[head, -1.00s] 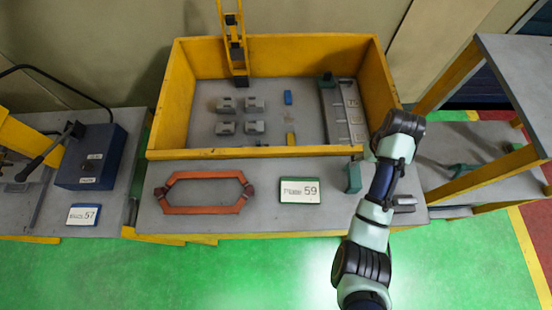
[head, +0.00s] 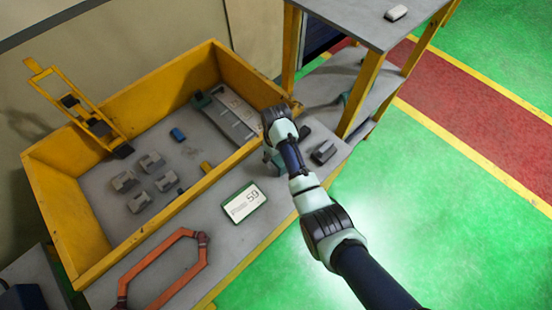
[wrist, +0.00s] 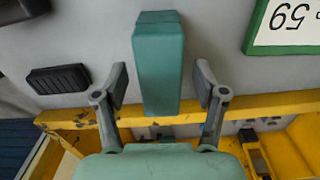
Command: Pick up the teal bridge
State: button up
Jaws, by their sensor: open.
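The teal bridge (wrist: 158,65) shows in the wrist view as a long teal block on the grey tabletop, with a step near its far end. My gripper (wrist: 162,80) is open. Its two fingers stand one on each side of the block, with a visible gap on both sides. The block's near end lies between the fingers and my palm. In the head view my arm covers most of this spot, and the fingers cannot be made out there.
A green-framed card marked 59 (head: 244,203) lies nearby. A dark block (head: 323,153) is on the other side. The yellow-walled bin (head: 140,217) holds several grey blocks and a blue piece. An orange frame (head: 162,268) lies along the table. A shelf stands at the upper right.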

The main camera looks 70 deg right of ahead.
jog(key=shift+f, duration=0.25)
dwell(0.5)
grip_shut()
dwell(0.4)
jog(key=shift+r, duration=0.1)
notch_tip(320, 180, up, 10)
jog(key=shift+f, duration=0.2)
notch_tip(320, 180, up, 11)
jog(key=p, duration=1)
